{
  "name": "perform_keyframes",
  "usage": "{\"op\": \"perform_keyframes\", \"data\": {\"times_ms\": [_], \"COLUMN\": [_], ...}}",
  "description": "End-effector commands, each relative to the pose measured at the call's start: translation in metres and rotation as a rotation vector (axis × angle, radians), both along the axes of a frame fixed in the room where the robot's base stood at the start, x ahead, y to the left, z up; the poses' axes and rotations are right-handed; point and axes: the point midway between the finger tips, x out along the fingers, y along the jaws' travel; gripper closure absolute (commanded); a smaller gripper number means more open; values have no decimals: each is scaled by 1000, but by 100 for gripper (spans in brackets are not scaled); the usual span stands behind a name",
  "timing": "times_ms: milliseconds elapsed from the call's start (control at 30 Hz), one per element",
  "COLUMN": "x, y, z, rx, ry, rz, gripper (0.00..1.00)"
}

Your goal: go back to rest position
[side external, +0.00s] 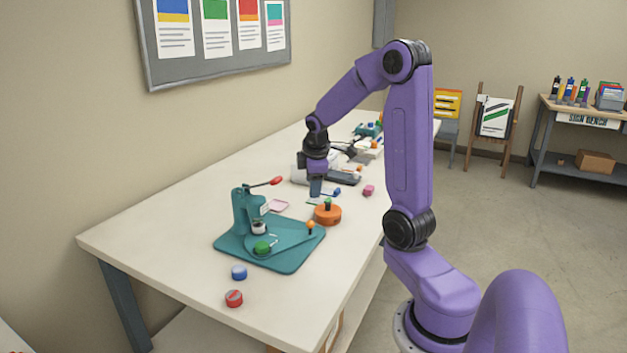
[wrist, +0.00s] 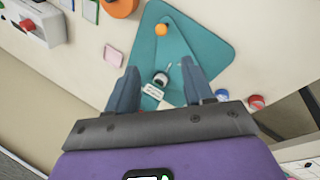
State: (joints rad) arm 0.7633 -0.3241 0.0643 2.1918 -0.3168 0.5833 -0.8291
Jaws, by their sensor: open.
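My gripper (side external: 316,186) hangs above the table (side external: 190,205) near its middle, pointing down, behind the teal press in the side view. In the wrist view its two blue-grey fingers (wrist: 160,92) are spread apart with nothing held between them. The teal press (side external: 244,215) with a red-tipped lever stands on a teal base plate (side external: 290,262). A green knob (side external: 262,248) and an orange knob (side external: 310,226) sit on the plate. In the wrist view, the press plate (wrist: 205,45) lies beyond the fingers.
A blue cap (side external: 239,272) and a red cap (side external: 234,298) lie near the front. A pink pad (side external: 277,205), a pink block (side external: 368,190) and several items lie farther back. The table's left side is clear.

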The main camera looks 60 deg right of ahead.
Motion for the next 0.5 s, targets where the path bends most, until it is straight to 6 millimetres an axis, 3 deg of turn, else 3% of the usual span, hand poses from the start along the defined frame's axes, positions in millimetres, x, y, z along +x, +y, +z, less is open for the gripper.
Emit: {"op": "perform_keyframes", "data": {"times_ms": [500], "x": [-1], "y": [3], "z": [8], "rx": [1], "ry": [-1], "rz": [0], "gripper": [48]}}
